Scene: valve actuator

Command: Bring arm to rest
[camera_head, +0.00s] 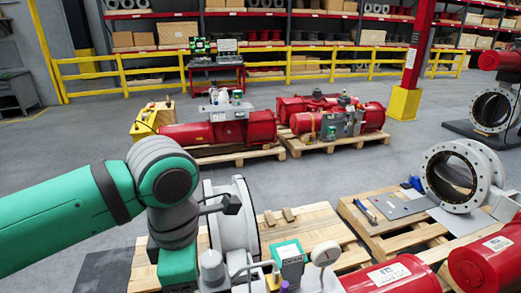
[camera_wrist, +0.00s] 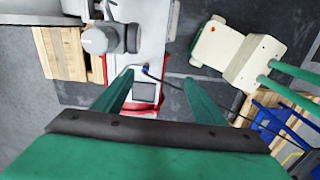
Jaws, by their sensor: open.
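My green arm (camera_head: 70,220) reaches in from the left in the head view and bends down at a dark grey joint, beside a pale round flange (camera_head: 240,215). The fingertips are hidden in that view. In the wrist view my gripper (camera_wrist: 159,78) has its two green fingers spread apart, with nothing held between them. Below them is a white and red valve actuator (camera_wrist: 150,45) with a small dark screen (camera_wrist: 145,92). I cannot tell whether a finger touches it. In the head view, a green-framed box (camera_head: 290,258) and a round gauge (camera_head: 326,253) stand close right of my wrist.
Red actuators (camera_head: 220,130) rest on pallets farther back. A large grey ring valve (camera_head: 455,175) stands at right. The wrist view shows a blue crate (camera_wrist: 290,120) at right. Grey floor (camera_head: 300,180) is open mid-scene.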

